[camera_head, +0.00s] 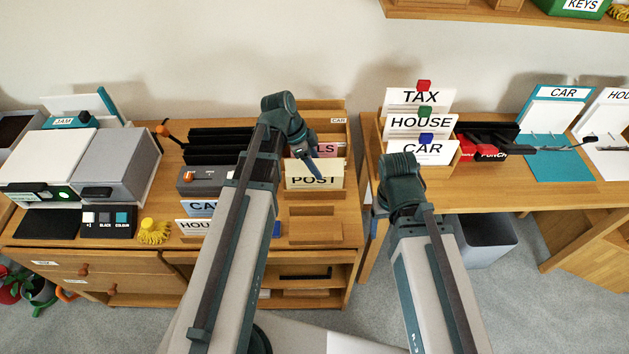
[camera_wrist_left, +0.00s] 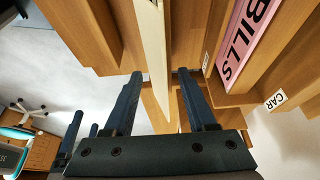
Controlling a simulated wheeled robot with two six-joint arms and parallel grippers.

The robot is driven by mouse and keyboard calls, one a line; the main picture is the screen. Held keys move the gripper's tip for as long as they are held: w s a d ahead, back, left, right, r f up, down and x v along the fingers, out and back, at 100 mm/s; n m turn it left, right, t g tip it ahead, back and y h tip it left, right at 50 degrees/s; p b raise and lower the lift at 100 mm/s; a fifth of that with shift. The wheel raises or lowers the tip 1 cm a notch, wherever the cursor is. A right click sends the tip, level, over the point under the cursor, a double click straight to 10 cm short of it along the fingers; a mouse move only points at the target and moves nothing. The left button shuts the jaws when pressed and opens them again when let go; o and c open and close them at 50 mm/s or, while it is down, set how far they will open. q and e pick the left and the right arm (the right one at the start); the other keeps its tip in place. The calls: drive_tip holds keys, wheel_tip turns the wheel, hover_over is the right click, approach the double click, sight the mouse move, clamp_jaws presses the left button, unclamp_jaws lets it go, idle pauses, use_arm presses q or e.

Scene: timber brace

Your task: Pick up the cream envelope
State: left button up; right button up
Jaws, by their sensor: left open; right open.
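A cream, upright flat piece marked POST (camera_head: 314,177) stands in the wooden sorter on the left desk; I cannot tell whether it is the envelope itself or a divider. My left gripper (camera_head: 310,164) is open just above it and partly covers it. In the left wrist view the cream piece (camera_wrist_left: 156,60) shows edge-on between the two open fingers of my left gripper (camera_wrist_left: 160,82), with gaps on both sides. My right gripper (camera_head: 376,222) is held low between the two desks, mostly hidden by its own wrist, and is empty as far as I see.
A pink BILLS card (camera_wrist_left: 248,35) stands in a neighbouring slot, with wooden sorter walls close by. Black files (camera_head: 218,142) stand left of the sorter. TAX, HOUSE and CAR cards (camera_head: 419,97) stand on the right desk. A grey bin (camera_head: 485,240) is below.

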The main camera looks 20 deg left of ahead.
use_arm(q)
drive_tip(key=shift+f, duration=0.2)
idle(0.4)
drive_tip(key=c, duration=0.9)
clamp_jaws()
drive_tip(key=shift+w, duration=0.1)
